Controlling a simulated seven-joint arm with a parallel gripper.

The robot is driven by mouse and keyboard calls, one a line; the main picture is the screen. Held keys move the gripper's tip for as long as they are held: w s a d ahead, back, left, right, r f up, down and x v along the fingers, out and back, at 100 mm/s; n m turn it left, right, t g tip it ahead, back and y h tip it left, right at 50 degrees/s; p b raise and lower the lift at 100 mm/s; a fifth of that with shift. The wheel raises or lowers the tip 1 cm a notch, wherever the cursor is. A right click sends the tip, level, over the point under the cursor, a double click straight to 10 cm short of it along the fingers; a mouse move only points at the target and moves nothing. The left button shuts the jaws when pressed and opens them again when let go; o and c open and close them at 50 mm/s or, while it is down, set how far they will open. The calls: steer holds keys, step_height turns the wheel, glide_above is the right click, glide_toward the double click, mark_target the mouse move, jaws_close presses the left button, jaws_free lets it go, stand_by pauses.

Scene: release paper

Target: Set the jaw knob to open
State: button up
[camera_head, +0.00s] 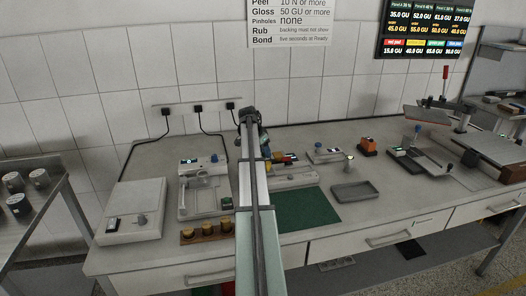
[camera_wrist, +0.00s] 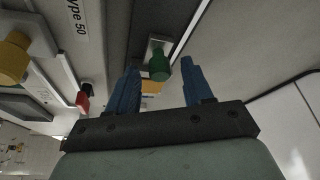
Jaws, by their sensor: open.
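My gripper (camera_wrist: 160,66) has two blue fingers, spread wide apart with nothing held between them. In the wrist view a green cylindrical knob (camera_wrist: 159,68) on a small pale plate appears between the fingertips. It looks beyond them, and I cannot tell the distance or whether anything touches. I see no label that marks it as the jaw knob, and its setting is not readable. In the head view my arm reaches over the bench and its dark end hides what lies directly behind it.
In the wrist view a yellow knob (camera_wrist: 14,60) and a red part (camera_wrist: 83,102) lie left.

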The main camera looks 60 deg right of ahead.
steer(key=shift+c, duration=0.3)
jaws_close()
stand_by(0.3)
